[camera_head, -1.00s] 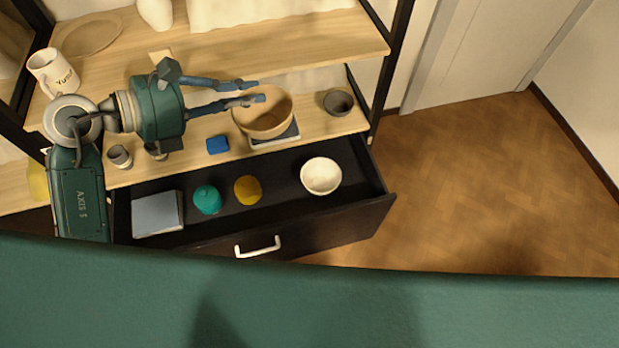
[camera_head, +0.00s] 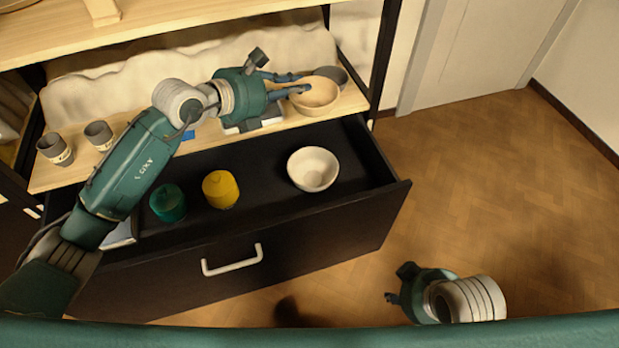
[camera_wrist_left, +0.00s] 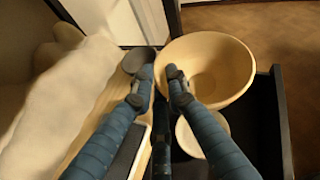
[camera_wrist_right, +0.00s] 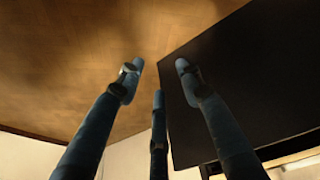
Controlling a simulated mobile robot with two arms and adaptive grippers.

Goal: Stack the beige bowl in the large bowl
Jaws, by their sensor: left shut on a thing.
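My left gripper (camera_head: 298,85) is shut on the wall of a beige bowl (camera_head: 318,96). In the left wrist view one finger is inside the beige bowl (camera_wrist_left: 212,62) and the other outside its rim. The bowl is upright, at the right part of the shelf's front edge. A cream-white bowl (camera_head: 313,168) stands upright and empty in the open drawer. The held bowl partly hides this cream-white bowl (camera_wrist_left: 190,135) in the left wrist view. My right gripper (camera_head: 394,290) is low over the floor; its fingers are apart and empty in the right wrist view (camera_wrist_right: 157,68).
The black drawer (camera_head: 285,232) also holds a teal jar (camera_head: 168,203) and a yellow jar (camera_head: 221,190). A scale (camera_head: 250,123) and grey cups (camera_head: 98,134) are on the shelf. A dark grey bowl (camera_head: 337,74) is close behind the held bowl. The right floor is clear.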

